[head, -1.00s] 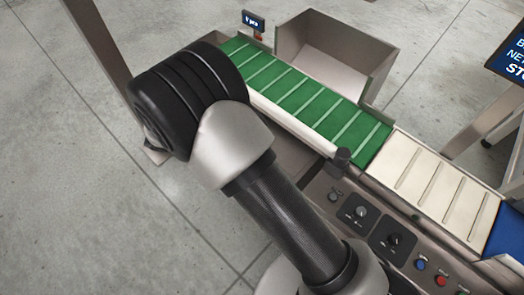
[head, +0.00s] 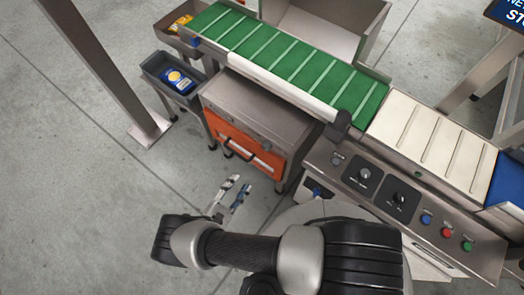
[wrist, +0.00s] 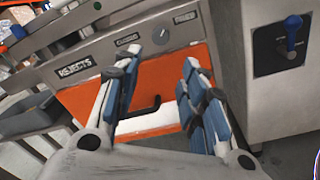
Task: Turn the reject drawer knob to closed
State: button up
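The reject drawer is an orange front (head: 236,137) below the green belt; in the wrist view its orange face (wrist: 85,95) sits under a grey strip with a REJECTS label (wrist: 75,70). A small silver knob (wrist: 161,36) sits on that strip between two small labels, hard to read; its exact setting is unclear. My gripper (head: 232,190) is in front of the drawer and apart from it. In the wrist view the gripper's fingers (wrist: 158,68) are spread wide with nothing between them, and the knob shows beyond their tips.
A blue lever knob (wrist: 293,38) on a dark plate stands to the right on a grey cabinet. A black drawer handle (wrist: 140,108) juts out between my fingers. A dark bin (head: 160,70) stands left of the drawer. The control panel (head: 385,205) is at right. Floor at left is clear.

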aim_at(265, 149)
jog(key=b+x, duration=0.1)
jog(key=x, duration=1.5)
jog(key=shift+w+d, duration=0.1)
jog(key=shift+w, duration=0.05)
jog(key=shift+c, duration=0.3)
jog(key=c, duration=0.7)
jog(key=shift+c, duration=0.2)
